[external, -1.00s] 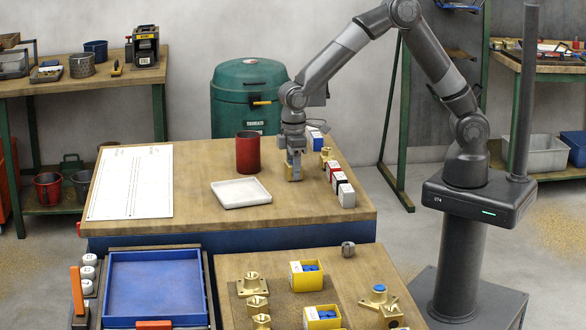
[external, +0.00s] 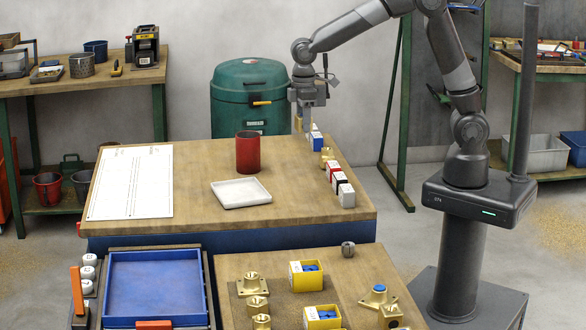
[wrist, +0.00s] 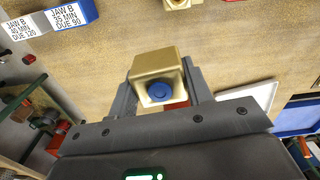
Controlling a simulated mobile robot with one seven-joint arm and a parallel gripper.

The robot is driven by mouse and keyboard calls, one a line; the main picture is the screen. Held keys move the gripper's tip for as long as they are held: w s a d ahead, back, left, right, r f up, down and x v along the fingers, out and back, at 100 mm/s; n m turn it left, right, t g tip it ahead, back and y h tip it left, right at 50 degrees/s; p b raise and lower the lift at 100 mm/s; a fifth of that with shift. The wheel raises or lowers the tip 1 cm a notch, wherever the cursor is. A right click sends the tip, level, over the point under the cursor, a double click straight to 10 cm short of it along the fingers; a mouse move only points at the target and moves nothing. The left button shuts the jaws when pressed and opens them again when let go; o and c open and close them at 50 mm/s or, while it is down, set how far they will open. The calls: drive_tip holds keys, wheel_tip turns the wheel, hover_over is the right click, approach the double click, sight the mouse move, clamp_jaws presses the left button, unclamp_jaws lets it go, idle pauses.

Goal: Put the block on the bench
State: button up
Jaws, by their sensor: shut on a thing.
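My gripper (external: 308,128) is above the far side of the wooden bench (external: 200,178), fingers pointing down. In the wrist view, my gripper (wrist: 158,85) is shut on a brass block (wrist: 153,66) with a round blue piece in its face. The block sits between the two fingers, clear of the bench top.
A red cylinder (external: 248,153) and a white tray (external: 240,193) stand on the bench. A blue-and-white labelled block (external: 316,141), a brass part (external: 326,156) and several labelled blocks (external: 341,187) line the right side. The left holds a paper sheet (external: 130,183).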

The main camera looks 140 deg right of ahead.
drive_tip(key=shift+s+d+r, duration=0.1)
drive_tip(key=shift+s+r, duration=0.1)
drive_tip(key=shift+s, duration=0.05)
drive_tip(key=w+a+f+n, duration=0.2)
drive_tip(key=w+a+n, duration=0.4)
drive_tip(key=w, duration=0.6)
drive_tip(key=n, duration=1.1)
hover_over(368, 281)
drive_tip(key=f, duration=1.2)
drive_tip(key=shift+s+d+f, duration=0.15)
drive_tip(key=shift+s+d, duration=0.05)
drive_tip(key=shift+d, duration=0.15)
drive_tip(key=shift+w+a+f, duration=0.2)
drive_tip(key=shift+a+f, duration=0.05)
drive_tip(key=shift+a, duration=0.05)
drive_tip(key=shift+f, duration=1.95)
drive_tip(key=shift+f, duration=0.1)
